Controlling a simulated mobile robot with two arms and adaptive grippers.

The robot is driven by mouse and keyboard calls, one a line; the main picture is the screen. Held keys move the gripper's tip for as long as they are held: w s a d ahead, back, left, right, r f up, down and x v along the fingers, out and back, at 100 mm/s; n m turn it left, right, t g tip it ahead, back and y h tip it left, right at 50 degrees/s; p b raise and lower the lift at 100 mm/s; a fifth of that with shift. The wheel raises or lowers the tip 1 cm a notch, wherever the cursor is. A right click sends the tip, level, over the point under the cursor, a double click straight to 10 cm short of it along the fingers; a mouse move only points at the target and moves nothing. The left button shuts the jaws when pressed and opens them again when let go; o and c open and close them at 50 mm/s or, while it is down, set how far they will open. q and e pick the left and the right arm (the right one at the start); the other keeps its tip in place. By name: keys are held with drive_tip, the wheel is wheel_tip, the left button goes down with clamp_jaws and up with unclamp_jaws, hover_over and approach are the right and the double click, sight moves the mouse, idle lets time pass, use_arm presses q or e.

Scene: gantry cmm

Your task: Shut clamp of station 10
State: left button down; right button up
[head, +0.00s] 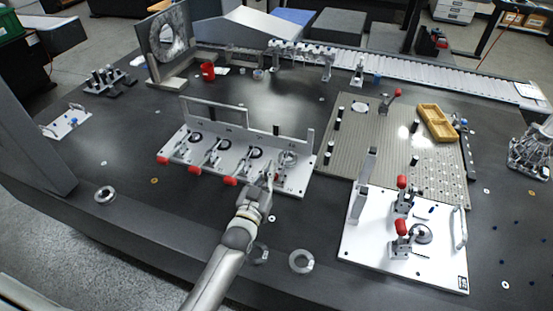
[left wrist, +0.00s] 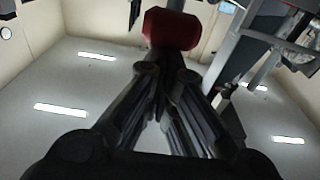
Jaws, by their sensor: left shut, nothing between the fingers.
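A long white fixture plate (head: 245,184) carries a row of toggle clamps. Three red handle tips, the left one (head: 163,160), the middle one (head: 197,175) and the right one (head: 230,181), stick out along its front edge. My left gripper (head: 269,181) is over the right end of the plate, at the rightmost clamp, and hides much of it. In the left wrist view the shut, empty fingers (left wrist: 170,68) point at a red handle tip (left wrist: 172,29) just beyond them. Contact cannot be told. Station numbers are too small to read. My right gripper is not in view.
A white plate (head: 365,245) with two red-handled clamps stands at the right front. Behind it lies a grey hole plate (head: 350,145) with a yellow tray (head: 436,122). Metal rings, one here (head: 301,261), lie near the front edge. An upright bar (head: 215,112) stands behind the clamps.

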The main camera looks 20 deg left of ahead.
use_arm(q)
drive_tip(key=shift+t, duration=0.7)
drive_tip(key=shift+s+f+b, duration=1.4)
drive_tip(key=shift+f+b, duration=0.3)
drive_tip(key=shift+b, duration=0.55)
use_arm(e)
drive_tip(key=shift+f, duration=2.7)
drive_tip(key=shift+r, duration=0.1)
